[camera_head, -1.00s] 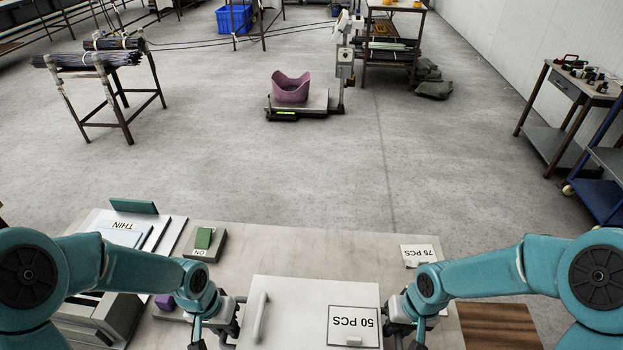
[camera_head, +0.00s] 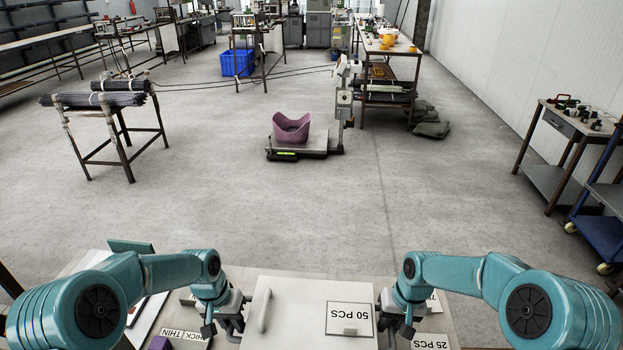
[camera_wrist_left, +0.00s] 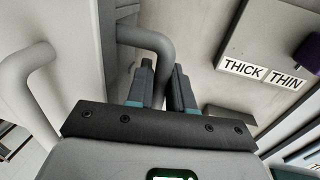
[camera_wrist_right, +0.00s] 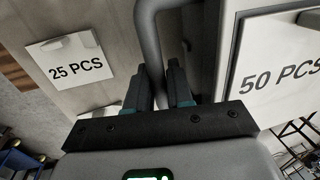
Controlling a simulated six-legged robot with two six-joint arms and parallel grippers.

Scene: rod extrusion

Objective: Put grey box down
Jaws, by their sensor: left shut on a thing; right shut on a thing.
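The grey box (camera_head: 293,300) with a "50 PCS" label and a handle on its face is at the bottom middle of the head view, between my two arms. My left gripper (camera_wrist_left: 158,88) is shut on a round grey side handle (camera_wrist_left: 150,38) of the box. My right gripper (camera_wrist_right: 165,85) is shut on the matching side handle (camera_wrist_right: 150,28). In the head view both grippers (camera_head: 232,322) (camera_head: 393,318) are at the sides of the box. The underside of the box is hidden, so I cannot tell whether it touches the table.
The worktable (camera_head: 240,278) lies around the box, with a "25 PCS" label (camera_head: 430,341) at right and a THICK/THIN panel (camera_head: 187,336) at left. Beyond is open floor, with a scale (camera_head: 318,142) carrying a purple container (camera_head: 291,130) and a rod rack (camera_head: 98,100).

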